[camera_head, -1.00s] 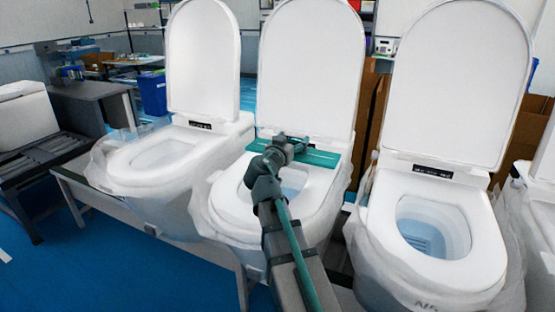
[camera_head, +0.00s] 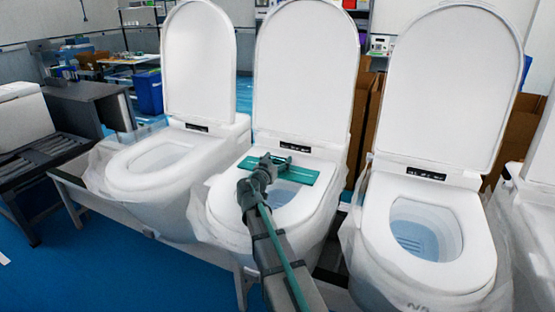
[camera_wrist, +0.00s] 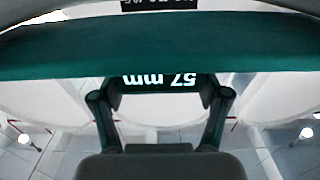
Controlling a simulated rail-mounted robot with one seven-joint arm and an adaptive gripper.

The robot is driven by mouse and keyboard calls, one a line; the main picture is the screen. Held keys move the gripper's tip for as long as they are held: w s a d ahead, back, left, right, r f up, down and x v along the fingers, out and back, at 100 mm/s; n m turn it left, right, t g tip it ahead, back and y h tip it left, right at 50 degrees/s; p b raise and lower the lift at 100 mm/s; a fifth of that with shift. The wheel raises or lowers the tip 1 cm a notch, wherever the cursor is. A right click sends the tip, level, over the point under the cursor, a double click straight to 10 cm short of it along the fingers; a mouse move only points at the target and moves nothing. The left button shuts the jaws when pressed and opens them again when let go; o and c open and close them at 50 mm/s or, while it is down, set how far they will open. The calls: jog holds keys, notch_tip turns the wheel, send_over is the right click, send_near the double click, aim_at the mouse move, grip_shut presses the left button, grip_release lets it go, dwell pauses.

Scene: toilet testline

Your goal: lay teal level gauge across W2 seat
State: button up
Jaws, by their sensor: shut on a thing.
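The teal level gauge (camera_head: 300,174) is a flat bar over the rear part of the middle toilet's seat (camera_head: 228,205), spanning the back of its bowl opening. In the wrist view the gauge (camera_wrist: 250,48) runs across the picture, with a dark "57 mm" display below it. My gripper (camera_head: 268,164) is shut on the gauge; its two fingers flank the display in the wrist view (camera_wrist: 160,100). I cannot tell whether the gauge touches the seat. No readable W2 label shows.
The middle toilet's raised lid (camera_head: 306,75) stands behind the gauge. Open-lidded toilets stand at left (camera_head: 135,177) and right (camera_head: 375,215), wrapped in plastic. Cardboard boxes (camera_head: 517,130) are behind the right one. Blue floor (camera_head: 120,250) is clear at front left.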

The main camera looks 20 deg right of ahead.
aim_at(276, 163)
jog(key=shift+f, duration=0.3)
jog(key=shift+f+b, duration=0.2)
jog(key=shift+b, duration=0.15)
jog(key=o, duration=1.5)
jog(key=shift+r, duration=0.1)
jog(key=shift+c, duration=0.2)
jog(key=shift+r+p, duration=0.2)
jog(key=shift+p, duration=0.2)
jog(key=b+v, duration=0.2)
jog(key=v, duration=0.5)
jog(key=shift+s+a+f+b, duration=0.15)
jog(key=shift+s+a+b, duration=0.05)
jog(key=shift+b, duration=0.15)
